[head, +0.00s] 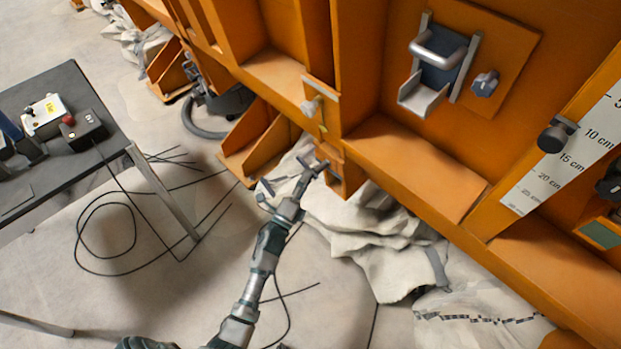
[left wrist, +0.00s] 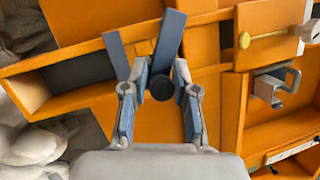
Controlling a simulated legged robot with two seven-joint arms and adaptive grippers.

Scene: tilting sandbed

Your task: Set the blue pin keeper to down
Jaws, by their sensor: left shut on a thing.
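The blue pin keeper (left wrist: 170,42) is a flat blue-grey bar in the left wrist view. It slants up and to the right from a round dark knob (left wrist: 162,88) in front of the orange frame. My left gripper (head: 307,172) reaches up to the lower end of an orange upright in the head view. In the left wrist view my left gripper (left wrist: 160,68) has its fingers on either side of the bar, shut on it. In the head view the keeper is small and mostly hidden by the fingers. My right gripper is not in view.
A silver handle (head: 438,50) on a blue-grey plate, a dark knob (head: 485,83) and a centimetre scale (head: 565,155) sit on the orange frame. A pale knob (head: 311,106) stands above my gripper. A table (head: 75,85) is at left; cables and cloth (head: 365,235) lie on the floor.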

